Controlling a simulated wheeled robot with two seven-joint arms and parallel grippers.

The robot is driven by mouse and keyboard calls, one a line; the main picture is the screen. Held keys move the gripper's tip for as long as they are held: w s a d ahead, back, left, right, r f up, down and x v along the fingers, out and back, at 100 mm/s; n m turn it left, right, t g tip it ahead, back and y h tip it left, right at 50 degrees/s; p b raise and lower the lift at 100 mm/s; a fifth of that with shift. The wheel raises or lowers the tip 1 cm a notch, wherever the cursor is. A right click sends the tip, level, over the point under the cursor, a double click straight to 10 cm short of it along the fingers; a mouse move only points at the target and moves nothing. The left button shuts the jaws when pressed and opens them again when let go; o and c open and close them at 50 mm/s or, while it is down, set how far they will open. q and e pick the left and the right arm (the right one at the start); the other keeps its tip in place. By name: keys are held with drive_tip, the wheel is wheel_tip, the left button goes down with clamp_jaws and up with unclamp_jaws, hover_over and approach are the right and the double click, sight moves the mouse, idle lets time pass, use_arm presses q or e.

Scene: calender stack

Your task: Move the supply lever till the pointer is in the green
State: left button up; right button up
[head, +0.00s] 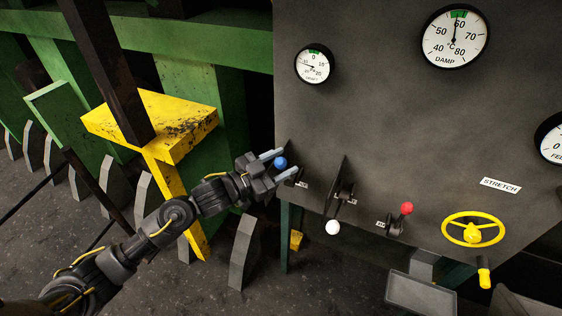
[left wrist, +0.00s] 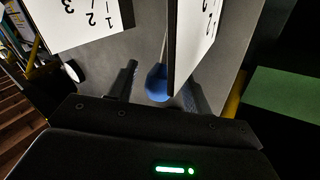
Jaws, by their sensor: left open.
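My left gripper (head: 288,162) is open, with its fingers on either side of a blue ball knob (head: 280,162) at the left edge of the grey panel (head: 400,130). The left wrist view shows the blue knob (left wrist: 157,84) on a thin rod between the fingers; I cannot tell whether they touch it. The plate beside each lever is too small to read, so which one is the supply lever is unclear. A small dial (head: 314,66) above has a green band at its top, and its needle appears to point left of the band. My right gripper is not in view.
A white-knobbed lever (head: 333,227) and a red-knobbed lever (head: 407,208) stand to the right. Further right is a yellow handwheel (head: 472,232) near a STRETCH label (head: 500,185). The DAMP dial (head: 455,37) reads about 60. A yellow beam (head: 165,125) stands left of the gripper.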

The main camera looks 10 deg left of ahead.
use_arm(q)
clamp_jaws()
drive_tip(key=b, duration=0.1)
drive_tip(key=s+f+b, duration=0.1)
drive_tip(key=b, duration=0.1)
drive_tip(key=shift+s+a+f+h, duration=0.1)
drive_tip(key=shift+a+f+h, duration=0.05)
drive_tip(key=shift+f+h, duration=0.2)
drive_tip(key=shift+s+a+r+m+t, duration=0.1)
drive_tip(key=shift+s+r+m+t, duration=0.2)
drive_tip(key=shift+m, duration=0.1)
unclamp_jaws()
drive_tip(key=shift+w, duration=0.1)
drive_tip(key=shift+a+b, duration=0.1)
drive_tip(key=shift+b, duration=0.2)
